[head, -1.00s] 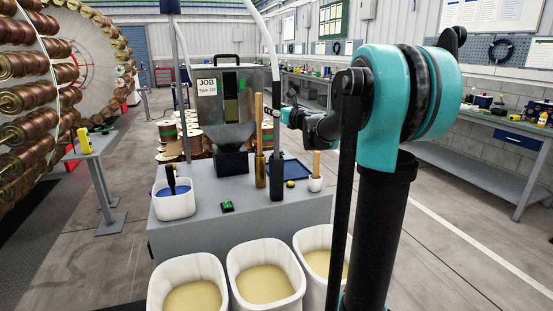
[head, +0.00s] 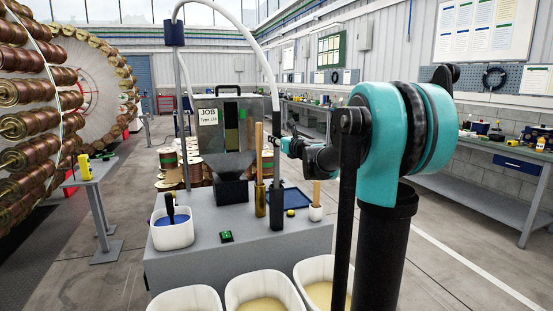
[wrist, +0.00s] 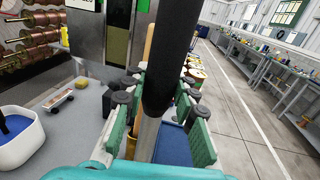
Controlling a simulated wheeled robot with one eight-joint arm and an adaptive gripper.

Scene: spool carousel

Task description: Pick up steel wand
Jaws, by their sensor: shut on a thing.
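The steel wand shows in the wrist view as a bare steel tube (wrist: 148,135) below a thick black grip (wrist: 172,60). In the head view the wand (head: 276,125) stands near upright at the end of a white hose, above a dark upright holder (head: 276,205) on the grey bench. My gripper (head: 284,146) reaches it from the right. In the wrist view my gripper (wrist: 160,95) has its green fingers on both sides of the wand, shut on it. The wand's lower end is hidden, so I cannot tell whether it sits in the holder.
A brass tube (head: 260,198) with a wooden handle stands close left of the wand. A black hopper (head: 230,178), a white tub (head: 172,232) and a white cup (head: 315,212) share the bench. White bins (head: 262,282) stand in front. Open floor lies right.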

